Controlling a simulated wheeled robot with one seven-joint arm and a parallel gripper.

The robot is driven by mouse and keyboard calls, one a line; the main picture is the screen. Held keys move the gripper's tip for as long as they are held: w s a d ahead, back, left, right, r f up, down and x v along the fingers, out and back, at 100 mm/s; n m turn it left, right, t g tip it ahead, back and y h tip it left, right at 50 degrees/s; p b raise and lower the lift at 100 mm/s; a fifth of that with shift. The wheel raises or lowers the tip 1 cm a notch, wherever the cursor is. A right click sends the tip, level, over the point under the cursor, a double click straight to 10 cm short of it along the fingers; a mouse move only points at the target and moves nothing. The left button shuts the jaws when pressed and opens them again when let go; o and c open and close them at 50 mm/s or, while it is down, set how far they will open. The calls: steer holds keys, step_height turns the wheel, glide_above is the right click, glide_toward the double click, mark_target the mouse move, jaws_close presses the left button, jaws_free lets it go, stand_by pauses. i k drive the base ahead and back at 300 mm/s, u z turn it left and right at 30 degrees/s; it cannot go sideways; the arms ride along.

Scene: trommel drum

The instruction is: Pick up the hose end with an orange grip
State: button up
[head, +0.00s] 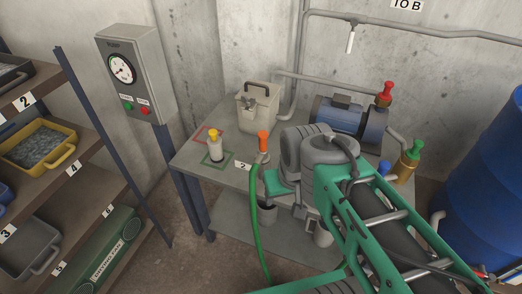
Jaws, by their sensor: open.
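My gripper (275,187) is at the end of my green and grey arm, just right of and below the orange grip. It looks apart from the grip. My wrist hides most of the gripper, so its fingertips are hard to make out. It is open and I see nothing held in it.
A yellow-topped piece (214,145) stands left on the table by red and green outlines. Shelves (85,165) are at left, a gauge box (130,75) on a post, a blue drum (490,170) at right.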

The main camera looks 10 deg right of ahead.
mark_target(262, 157)
steer(key=z, duration=2.65)
steer(key=k, duration=1.65)
steer(key=u, duration=2.4)
steer(key=i, duration=1.15)
steer(key=z, duration=0.4)
